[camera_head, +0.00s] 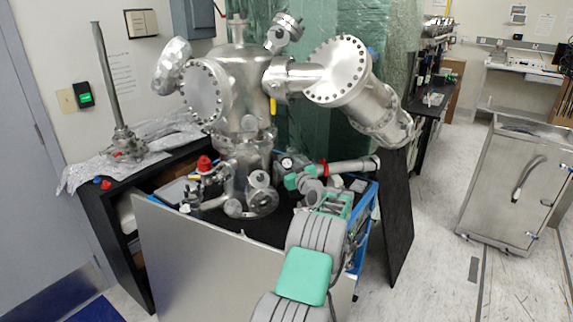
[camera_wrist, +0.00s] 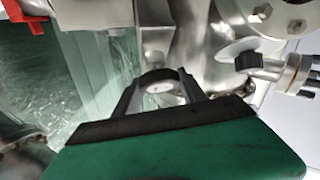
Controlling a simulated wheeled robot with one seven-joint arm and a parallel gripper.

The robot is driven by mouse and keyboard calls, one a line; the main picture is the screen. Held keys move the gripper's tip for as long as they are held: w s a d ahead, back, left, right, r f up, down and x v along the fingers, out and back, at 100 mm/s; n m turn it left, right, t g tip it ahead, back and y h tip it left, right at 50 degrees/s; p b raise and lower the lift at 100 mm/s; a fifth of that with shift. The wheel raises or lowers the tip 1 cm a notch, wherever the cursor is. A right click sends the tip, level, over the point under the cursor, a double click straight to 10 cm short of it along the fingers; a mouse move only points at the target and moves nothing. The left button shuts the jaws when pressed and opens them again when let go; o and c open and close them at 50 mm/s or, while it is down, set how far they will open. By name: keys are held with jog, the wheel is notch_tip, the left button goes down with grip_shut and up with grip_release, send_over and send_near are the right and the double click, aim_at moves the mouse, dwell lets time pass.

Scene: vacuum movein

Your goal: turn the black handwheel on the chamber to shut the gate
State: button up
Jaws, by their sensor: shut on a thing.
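The steel chamber (camera_head: 243,75) stands on a black-topped bench, with round bolted flanges on its sides. The black handwheel (camera_wrist: 160,74) shows in the wrist view as a dark arched rim with a pale metal centre. My gripper (camera_wrist: 160,92) has one dark finger at each side of this rim and is shut on it. Its fingertips are hard to separate from the dark rim. In the head view my gripper (camera_head: 287,172) is low at the chamber's right, and my arm reaches up from the bottom. The contact there is too small to tell. The gate itself cannot be made out.
A steel tube with a red ring (camera_head: 350,166) lies close right of my gripper. A small black knob (camera_wrist: 247,60) is at right in the wrist view. A metal panel (camera_head: 215,265) stands before the bench. Open floor (camera_head: 430,215) lies right, before a steel cabinet (camera_head: 510,190).

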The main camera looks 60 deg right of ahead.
jog(key=shift+f+m+h, duration=0.1)
jog(key=shift+m+h, duration=0.2)
jog(key=shift+m, duration=0.1)
jog(key=m+g+h+b, duration=0.1)
jog(key=m+g+h, duration=0.1)
jog(key=m, duration=0.1)
jog(key=m+g+h+b, duration=0.2)
jog(key=m+g, duration=0.1)
jog(key=m, duration=0.1)
jog(key=shift+w+m, duration=0.1)
jog(key=shift+m, duration=0.2)
jog(key=m+g+b, duration=0.2)
jog(key=m+g, duration=0.1)
jog(key=m+g+b, duration=0.2)
jog(key=m, duration=0.2)
jog(key=shift+f+g+h, duration=0.15)
jog(key=shift+g+h, duration=0.25)
jog(key=m+g, duration=0.1)
jog(key=m, duration=0.1)
jog(key=m+g, duration=0.1)
jog(key=m, duration=0.1)
jog(key=shift+r+g+y+b, duration=0.2)
jog(key=shift+g+y+b, duration=0.2)
jog(key=shift+s+m+g+y+p, duration=0.25)
jog(key=shift+m+g+y+p, duration=0.55)
jog(key=shift+m, duration=0.7)
jog(key=o, duration=1.4)
jog(key=shift+c, duration=0.2)
